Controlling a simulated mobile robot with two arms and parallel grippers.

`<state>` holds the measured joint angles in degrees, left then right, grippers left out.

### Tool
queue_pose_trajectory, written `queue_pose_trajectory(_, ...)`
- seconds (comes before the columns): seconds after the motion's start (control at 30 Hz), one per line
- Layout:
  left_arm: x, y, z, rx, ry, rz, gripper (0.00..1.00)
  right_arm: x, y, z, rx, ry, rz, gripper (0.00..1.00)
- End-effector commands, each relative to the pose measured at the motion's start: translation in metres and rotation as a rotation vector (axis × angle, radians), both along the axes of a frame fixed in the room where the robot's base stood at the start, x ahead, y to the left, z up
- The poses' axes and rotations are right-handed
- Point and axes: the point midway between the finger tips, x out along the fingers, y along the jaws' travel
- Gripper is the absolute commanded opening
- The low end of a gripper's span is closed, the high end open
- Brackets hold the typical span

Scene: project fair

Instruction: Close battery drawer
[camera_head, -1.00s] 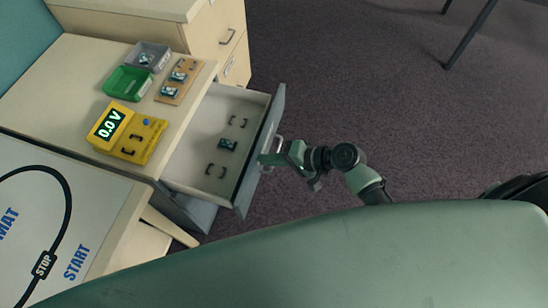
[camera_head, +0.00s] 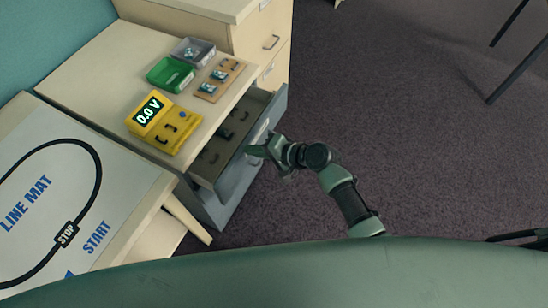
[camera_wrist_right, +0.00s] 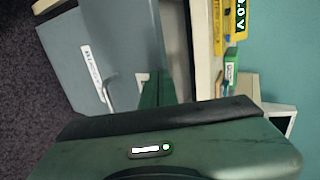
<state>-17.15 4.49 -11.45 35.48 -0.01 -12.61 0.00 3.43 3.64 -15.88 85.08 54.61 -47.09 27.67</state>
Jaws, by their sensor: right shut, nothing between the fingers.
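The grey-fronted drawer (camera_head: 233,180) under the cream table top is partly open, with a shorter opening than before. Inside it, a small dark battery (camera_head: 228,134) and holders show dimly in shade; the back of the drawer is hidden under the table top. My right gripper (camera_head: 257,150) is at the outer face of the drawer front, shut with nothing between its fingers. In the right wrist view its green fingers (camera_wrist_right: 156,88) are close to the grey front panel (camera_wrist_right: 122,35); exact contact cannot be told. My left gripper is not in view.
On the table top (camera_head: 110,80) stand a yellow meter (camera_head: 165,122) reading 0.0 V, a green bin (camera_head: 170,74), a grey bin (camera_head: 193,51) and a wooden battery board (camera_head: 220,79). A line mat table (camera_head: 120,190) is at left. Carpet to the right is open.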

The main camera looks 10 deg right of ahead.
Motion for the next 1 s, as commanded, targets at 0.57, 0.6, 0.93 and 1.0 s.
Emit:
queue_pose_trajectory(0.57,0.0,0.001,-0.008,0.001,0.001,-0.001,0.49,0.037,0.055,-0.001,0.0,0.0,0.0,0.0)
queue_pose_trajectory(0.6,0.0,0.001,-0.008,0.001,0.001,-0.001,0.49,0.037,0.055,-0.001,0.0,0.001,0.0,0.0)
queue_pose_trajectory(0.93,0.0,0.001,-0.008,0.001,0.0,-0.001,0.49,0.037,0.055,-0.001,0.0,0.0,0.0,0.0)
queue_pose_trajectory(1.0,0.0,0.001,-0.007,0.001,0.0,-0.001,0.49,0.037,0.055,0.0,-0.001,0.001,0.0,0.0)
